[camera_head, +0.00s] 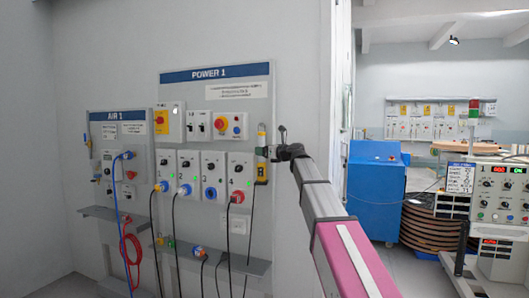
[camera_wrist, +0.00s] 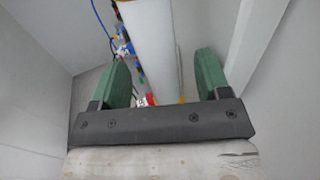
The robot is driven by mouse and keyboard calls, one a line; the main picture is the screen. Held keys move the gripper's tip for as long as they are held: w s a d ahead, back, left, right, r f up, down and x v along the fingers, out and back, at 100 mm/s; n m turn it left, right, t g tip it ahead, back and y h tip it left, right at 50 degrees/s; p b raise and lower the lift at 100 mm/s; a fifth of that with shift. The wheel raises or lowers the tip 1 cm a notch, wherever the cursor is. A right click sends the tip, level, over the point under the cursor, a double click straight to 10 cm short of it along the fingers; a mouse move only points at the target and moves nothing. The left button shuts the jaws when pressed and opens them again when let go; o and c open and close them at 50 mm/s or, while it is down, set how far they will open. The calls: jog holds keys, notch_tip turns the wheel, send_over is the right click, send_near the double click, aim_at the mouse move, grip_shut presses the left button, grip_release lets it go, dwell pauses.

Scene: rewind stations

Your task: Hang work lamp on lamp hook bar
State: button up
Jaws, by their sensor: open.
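A slim yellow and black upright object, which looks like the work lamp (camera_head: 262,170), is against the right edge of the POWER 1 panel. My gripper (camera_head: 273,153) is right beside it in the head view, with the jaws open. A small dark hook shape (camera_head: 282,133) stands just above my gripper; I cannot tell whether it is the lamp hook bar. In the wrist view my green fingers (camera_wrist: 162,62) are spread apart, with a long white surface between them. Small red and yellow bits show low between the fingers. I see no clear grip on anything.
The POWER 1 panel (camera_head: 216,92) carries switches, sockets and plugged cables. The AIR 1 panel (camera_head: 118,130) stands to its left. A shelf (camera_head: 244,263) juts out below, with cables hanging. A blue cabinet (camera_head: 375,195) and a control console (camera_head: 497,205) stand at the right.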

jog(key=v, duration=1)
jog(key=s+d+f+n+g+h, duration=0.1)
jog(key=s+f+n+g+h, duration=0.2)
jog(key=f, duration=0.9)
jog(key=s+d+f+n+h, duration=0.15)
jog(key=f+n, duration=0.35)
jog(key=f, duration=0.6)
jog(key=s+d+f+n+g+h, duration=0.2)
jog(key=s+f+n, duration=0.2)
jog(key=f, duration=0.8)
jog(key=s+d+f+n+g+h, duration=0.2)
jog(key=s+d+f+n, duration=0.1)
jog(key=s+f, duration=0.4)
jog(key=s+d+f+n+g+h, duration=0.2)
jog(key=s+f+n, duration=0.4)
jog(key=f, duration=0.4)
jog(key=s+d+f+n+g+h, duration=0.2)
jog(key=s+d+f+n+h, duration=0.1)
jog(key=s+f, duration=0.5)
jog(key=shift+s+d+f+n+g, duration=0.25)
jog(key=shift+d+f+n+g, duration=0.15)
jog(key=shift+d+f+n, duration=0.5)
jog(key=shift+a+r, duration=0.1)
jog(key=shift+r, duration=0.2)
